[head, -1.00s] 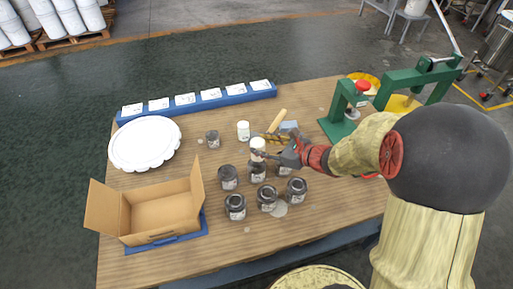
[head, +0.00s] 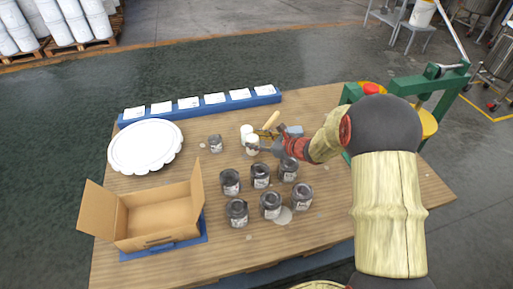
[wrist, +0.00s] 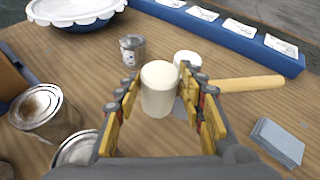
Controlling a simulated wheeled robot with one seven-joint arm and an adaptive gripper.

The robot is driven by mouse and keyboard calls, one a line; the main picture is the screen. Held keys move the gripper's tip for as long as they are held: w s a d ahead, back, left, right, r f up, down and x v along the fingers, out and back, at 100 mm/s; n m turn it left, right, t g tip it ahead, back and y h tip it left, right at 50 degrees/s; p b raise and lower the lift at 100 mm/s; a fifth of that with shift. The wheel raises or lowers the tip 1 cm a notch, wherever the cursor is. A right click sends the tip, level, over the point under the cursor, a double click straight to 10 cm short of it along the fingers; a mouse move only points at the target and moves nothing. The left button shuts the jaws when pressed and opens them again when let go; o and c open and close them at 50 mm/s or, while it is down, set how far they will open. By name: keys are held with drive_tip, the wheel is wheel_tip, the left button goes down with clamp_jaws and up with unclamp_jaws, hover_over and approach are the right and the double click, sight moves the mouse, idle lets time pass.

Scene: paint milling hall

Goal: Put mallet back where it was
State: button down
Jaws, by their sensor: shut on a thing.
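The mallet has a white cylindrical head (head: 252,147) and a pale wooden handle (head: 270,120). In the wrist view the white head (wrist: 158,90) sits between the two yellow-padded fingers of my gripper (wrist: 160,100), and the handle (wrist: 250,83) runs out to the right behind the right finger. That finger hides where handle and head join. I cannot tell how far the mallet is above the table.
A white jar (head: 246,130) stands close behind the mallet head, and a small tin (head: 215,144) is to the left. Several dark cans (head: 237,213) stand in front.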

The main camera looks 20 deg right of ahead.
sight(256, 154)
drive_tip(key=shift+w+f+b, duration=0.2)
drive_tip(key=shift+f+b, duration=0.55)
drive_tip(key=shift+f, duration=0.9)
drive_tip(key=shift+f, duration=0.15)
drive_tip(key=c, duration=1.2)
unclamp_jaws()
drive_tip(key=shift+o, duration=0.5)
